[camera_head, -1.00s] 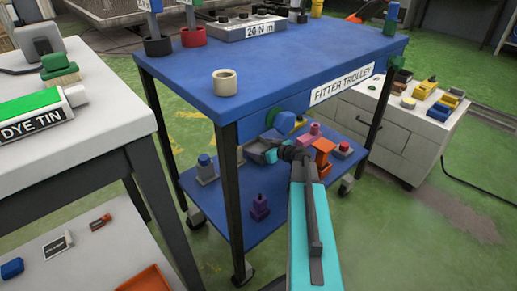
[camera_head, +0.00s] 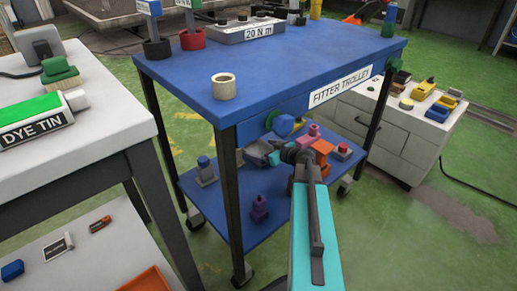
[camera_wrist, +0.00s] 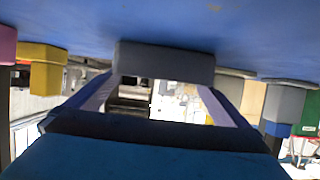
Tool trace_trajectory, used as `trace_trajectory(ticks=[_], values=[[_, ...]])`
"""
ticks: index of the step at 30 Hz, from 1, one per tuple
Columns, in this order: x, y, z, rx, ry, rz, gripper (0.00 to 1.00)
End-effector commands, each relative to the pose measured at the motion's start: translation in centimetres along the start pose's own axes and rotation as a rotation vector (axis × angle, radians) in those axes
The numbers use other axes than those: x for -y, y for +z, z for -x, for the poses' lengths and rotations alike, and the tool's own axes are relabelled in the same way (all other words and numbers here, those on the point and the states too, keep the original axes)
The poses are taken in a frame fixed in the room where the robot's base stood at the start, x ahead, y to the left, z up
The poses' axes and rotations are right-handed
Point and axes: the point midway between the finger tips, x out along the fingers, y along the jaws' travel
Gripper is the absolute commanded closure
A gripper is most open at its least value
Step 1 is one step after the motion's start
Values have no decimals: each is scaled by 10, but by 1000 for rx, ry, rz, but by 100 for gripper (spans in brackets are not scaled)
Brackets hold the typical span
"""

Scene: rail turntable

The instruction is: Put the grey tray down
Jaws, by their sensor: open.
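A flat grey tray-like box (camera_head: 225,36) labelled "20 N m", with several knobs on top, rests on the blue trolley top. My gripper (camera_head: 255,153) is well below it, under the trolley top and over the blue lower shelf (camera_head: 240,222). It is open; its tips are small and partly hidden in the head view. In the wrist view, which looks upside down, a grey block (camera_wrist: 163,62) lies against the blue surface, just ahead of and between my fingers (camera_wrist: 160,98). I cannot tell whether this block is part of a tray.
A trolley leg (camera_head: 230,200) stands left of my gripper. The shelf's front is clear.

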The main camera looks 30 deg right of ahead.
Motion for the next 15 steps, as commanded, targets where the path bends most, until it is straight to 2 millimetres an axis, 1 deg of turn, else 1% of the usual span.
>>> trace_trajectory(ticks=[1, 7, 10, 15], values=[[1, -2, 10, 0, 2, -1, 0], [1, -2, 36, 0, 2, 0, 0], [1, -1, 45, 0, 2, 0, 0], [0, 0, 52, 0, 0, 0, 0]])
